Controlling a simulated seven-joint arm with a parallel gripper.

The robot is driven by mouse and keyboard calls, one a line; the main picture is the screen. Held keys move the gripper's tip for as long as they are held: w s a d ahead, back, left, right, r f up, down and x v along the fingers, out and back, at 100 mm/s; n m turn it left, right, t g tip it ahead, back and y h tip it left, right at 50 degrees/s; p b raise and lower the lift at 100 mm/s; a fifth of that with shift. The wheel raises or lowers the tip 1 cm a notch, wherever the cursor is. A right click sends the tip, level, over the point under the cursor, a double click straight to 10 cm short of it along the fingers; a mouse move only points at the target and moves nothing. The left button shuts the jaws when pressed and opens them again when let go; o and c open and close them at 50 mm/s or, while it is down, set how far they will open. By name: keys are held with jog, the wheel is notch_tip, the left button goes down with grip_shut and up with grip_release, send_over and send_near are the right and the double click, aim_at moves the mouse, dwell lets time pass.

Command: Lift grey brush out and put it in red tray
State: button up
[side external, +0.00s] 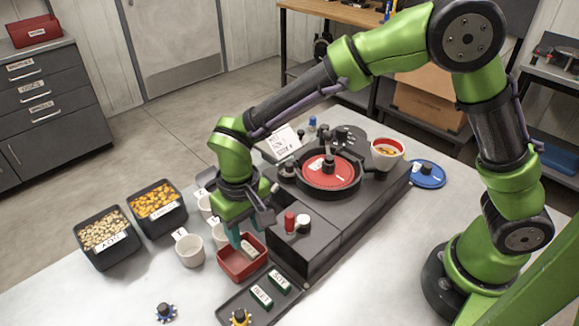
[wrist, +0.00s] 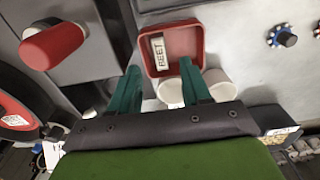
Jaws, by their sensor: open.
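The red tray (side external: 236,272) stands on the table at the left side of the dark machine. It also shows in the wrist view (wrist: 195,28), beyond my fingertips. I cannot make out a grey brush in either view. The dark machine (side external: 312,243) carries a round red disc (side external: 330,171) on top.
White cups (side external: 190,250) crowd the tray's left. Two black seed bins (side external: 108,240) stand farther left. A dark tray (side external: 234,312) with labelled green blocks lies in front.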

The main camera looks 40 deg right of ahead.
aim_at(248, 248)
notch_tip(248, 248, up, 15)
dwell(0.4)
